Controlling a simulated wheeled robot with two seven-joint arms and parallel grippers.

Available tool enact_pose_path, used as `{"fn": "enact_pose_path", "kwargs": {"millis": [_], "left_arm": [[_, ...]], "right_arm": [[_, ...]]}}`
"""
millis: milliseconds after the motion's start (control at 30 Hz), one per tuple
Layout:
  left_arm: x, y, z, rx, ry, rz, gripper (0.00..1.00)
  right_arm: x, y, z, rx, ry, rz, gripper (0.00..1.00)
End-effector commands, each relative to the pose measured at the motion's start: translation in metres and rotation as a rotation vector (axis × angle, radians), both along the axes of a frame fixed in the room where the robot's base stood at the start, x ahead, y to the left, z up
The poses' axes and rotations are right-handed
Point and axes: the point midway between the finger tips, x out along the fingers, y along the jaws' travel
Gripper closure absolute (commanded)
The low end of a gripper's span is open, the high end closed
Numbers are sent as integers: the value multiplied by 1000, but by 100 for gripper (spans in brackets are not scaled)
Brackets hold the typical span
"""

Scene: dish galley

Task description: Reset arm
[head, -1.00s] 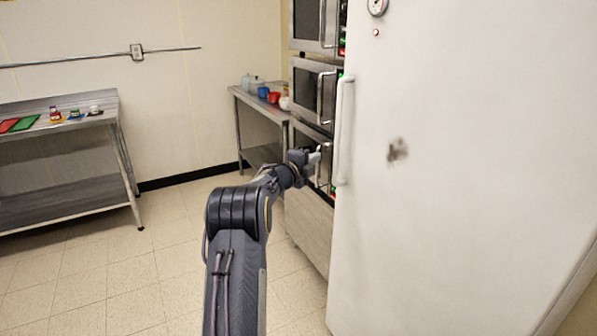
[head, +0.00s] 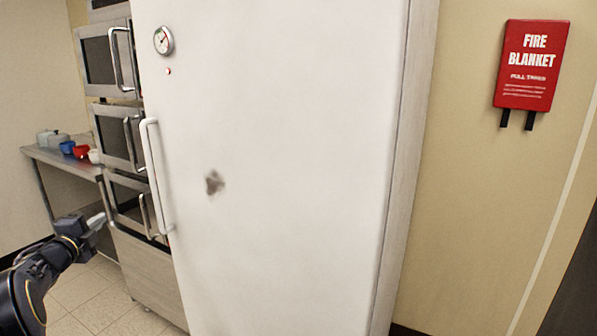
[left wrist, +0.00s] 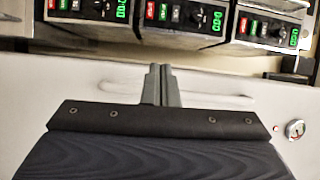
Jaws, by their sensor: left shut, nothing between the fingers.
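My left gripper (head: 97,221) reaches in from the lower left of the head view, in front of the oven stack and left of the white fridge. In the left wrist view its two grey fingers (left wrist: 160,85) are together with nothing between them. The white fridge door (head: 280,150) fills the middle of the head view and is closed. Its long white handle (head: 155,175) is right of the gripper, which looks apart from it. The handle also lies behind the fingers in the left wrist view (left wrist: 215,98). My right gripper is in neither view.
Stacked ovens (head: 122,145) with bar handles stand left of the fridge. A steel table (head: 45,157) with pots and bowls is at the far left. A red fire blanket box (head: 531,64) hangs on the right wall. Tiled floor (head: 75,300) shows at lower left.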

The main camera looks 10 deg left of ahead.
Motion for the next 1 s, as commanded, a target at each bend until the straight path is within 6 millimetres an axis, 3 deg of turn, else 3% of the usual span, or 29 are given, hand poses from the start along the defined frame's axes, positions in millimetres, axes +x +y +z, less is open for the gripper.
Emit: {"fn": "enact_pose_path", "kwargs": {"millis": [33, 167, 233, 300, 500, 700, 833, 1000], "left_arm": [[-4, -3, 20, -49, -22, 36, 100], [-29, -21, 68, -324, -79, 194, 100], [-51, -45, 84, -542, -85, 281, 100], [-77, -79, 86, -773, -58, 351, 100], [-157, -205, 53, -1309, 170, 467, 100], [-243, -323, 11, -1615, 490, 535, 100], [-296, -381, -12, -1719, 690, 578, 100], [-341, -422, -32, -1773, 860, 619, 100]], "right_arm": [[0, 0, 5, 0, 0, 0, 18], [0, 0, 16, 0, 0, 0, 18], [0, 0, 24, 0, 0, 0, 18], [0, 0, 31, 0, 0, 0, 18], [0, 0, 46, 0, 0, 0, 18], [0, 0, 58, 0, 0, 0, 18], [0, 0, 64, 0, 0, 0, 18], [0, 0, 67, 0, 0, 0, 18]]}}
